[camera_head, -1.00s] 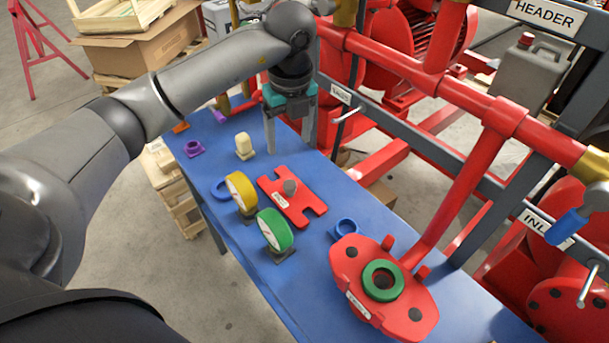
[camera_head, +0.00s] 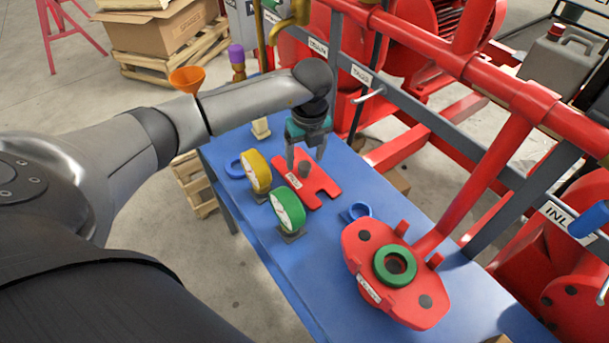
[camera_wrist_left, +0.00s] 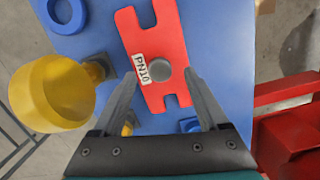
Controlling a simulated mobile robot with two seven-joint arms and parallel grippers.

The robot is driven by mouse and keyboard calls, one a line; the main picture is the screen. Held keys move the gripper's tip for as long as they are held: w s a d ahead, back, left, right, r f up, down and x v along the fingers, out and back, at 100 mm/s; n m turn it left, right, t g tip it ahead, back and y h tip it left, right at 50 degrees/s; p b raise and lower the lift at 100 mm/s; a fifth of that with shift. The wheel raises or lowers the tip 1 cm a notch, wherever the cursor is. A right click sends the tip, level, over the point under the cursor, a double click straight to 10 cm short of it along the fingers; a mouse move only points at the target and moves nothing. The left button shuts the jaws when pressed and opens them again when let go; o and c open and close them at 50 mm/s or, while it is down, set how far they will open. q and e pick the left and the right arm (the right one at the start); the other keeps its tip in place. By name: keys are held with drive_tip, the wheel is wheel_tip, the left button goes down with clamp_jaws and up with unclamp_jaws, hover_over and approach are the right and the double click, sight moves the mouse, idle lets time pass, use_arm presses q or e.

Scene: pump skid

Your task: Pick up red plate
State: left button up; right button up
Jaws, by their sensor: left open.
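The red plate (camera_head: 318,184) lies flat on the blue table, with a grey knob (camera_head: 305,169) standing on it. In the left wrist view the red plate (camera_wrist_left: 154,32) shows slots in its ends, a "PN10" label and the round top of the knob (camera_wrist_left: 160,73). My left gripper (camera_head: 305,163) is open above the plate, pointing down. In the wrist view its two fingers (camera_wrist_left: 168,80) lie on either side of the plate's near part and the knob. Whether the fingers touch anything cannot be told. My right gripper is not in view.
A yellow gauge (camera_head: 257,171) and a green gauge (camera_head: 287,209) stand close beside the plate. Red pipework (camera_head: 480,180) rises behind the table.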

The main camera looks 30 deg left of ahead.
use_arm(q)
wheel_tip(320, 180, down, 2)
drive_tip(key=shift+a+f, duration=0.1)
drive_tip(key=c, duration=1.2)
clamp_jaws()
drive_tip(key=shift+w, duration=0.15)
